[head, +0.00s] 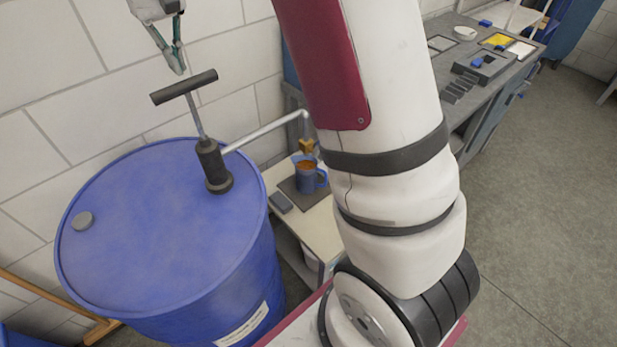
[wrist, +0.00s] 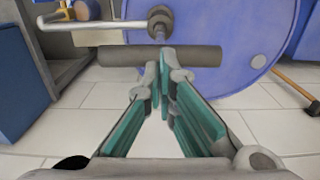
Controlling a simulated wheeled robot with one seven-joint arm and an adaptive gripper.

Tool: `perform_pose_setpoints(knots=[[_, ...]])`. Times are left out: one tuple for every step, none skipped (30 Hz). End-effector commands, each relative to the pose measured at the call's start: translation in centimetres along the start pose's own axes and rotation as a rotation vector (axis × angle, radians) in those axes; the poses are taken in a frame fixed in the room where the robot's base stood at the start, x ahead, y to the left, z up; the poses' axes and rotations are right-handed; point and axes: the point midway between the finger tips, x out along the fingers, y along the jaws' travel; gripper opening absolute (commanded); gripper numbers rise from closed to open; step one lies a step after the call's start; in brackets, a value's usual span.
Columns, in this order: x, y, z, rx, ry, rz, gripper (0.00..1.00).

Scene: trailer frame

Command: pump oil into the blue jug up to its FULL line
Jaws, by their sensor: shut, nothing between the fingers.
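My gripper (head: 177,62) is shut and empty, just above the black T-handle (head: 184,87) of the drum pump. In the wrist view the fingertips (wrist: 160,62) overlap the dark handle bar (wrist: 205,56); I cannot tell whether they touch it. The handle's rod stands up out of the pump body (head: 213,165) on the blue drum (head: 150,235). A grey spout pipe (head: 268,131) runs right from the pump and bends down above the blue jug (head: 306,181). Orange-brown oil (head: 305,164) shows in the jug. The FULL line cannot be made out.
The jug stands on a dark mat on a small pale table (head: 318,222), with a grey block (head: 281,202) beside it. A grey bung (head: 82,220) sits on the drum top. My arm hides part of the table. A workbench (head: 480,75) stands at the back right.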

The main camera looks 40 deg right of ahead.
Motion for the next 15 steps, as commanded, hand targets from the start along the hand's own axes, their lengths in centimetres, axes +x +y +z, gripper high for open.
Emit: perform_pose_setpoints(knots=[[0.0, 0.0, 0.0, 0.0, 0.0, 0.0, 0.0], [0.0, 0.0, 0.0, 0.0, 0.0, 0.0, 0.0], [0.0, 0.0, 0.0, 0.0, 0.0, 0.0, 0.0], [0.0, 0.0, 0.0, 0.0, 0.0, 0.0, 0.0], [0.0, 0.0, 0.0, 0.0, 0.0, 0.0, 0.0], [-0.1, 0.0, 0.0, 0.0, 0.001, 0.0, 0.0], [-0.3, 0.0, 0.0, 0.0, 0.001, 0.0, 0.0], [-0.5, 0.0, 0.0, 0.0, 0.002, 0.0, 0.0], [-0.8, 0.0, -0.1, 0.0, 0.003, 0.0, 0.0], [-1.1, 0.0, -0.1, 0.0, 0.003, 0.0, 0.0], [-1.4, 0.0, -0.1, 0.0, 0.003, 0.0, 0.0], [-1.8, 0.0, 0.0, 0.0, 0.002, 0.0, 0.0], [-2.0, 0.0, 0.0, 0.0, 0.003, 0.0, 0.0], [-2.3, 0.0, 0.0, 0.0, 0.003, 0.0, 0.0], [-2.7, 0.0, 0.0, 0.0, 0.002, 0.0, 0.0]])
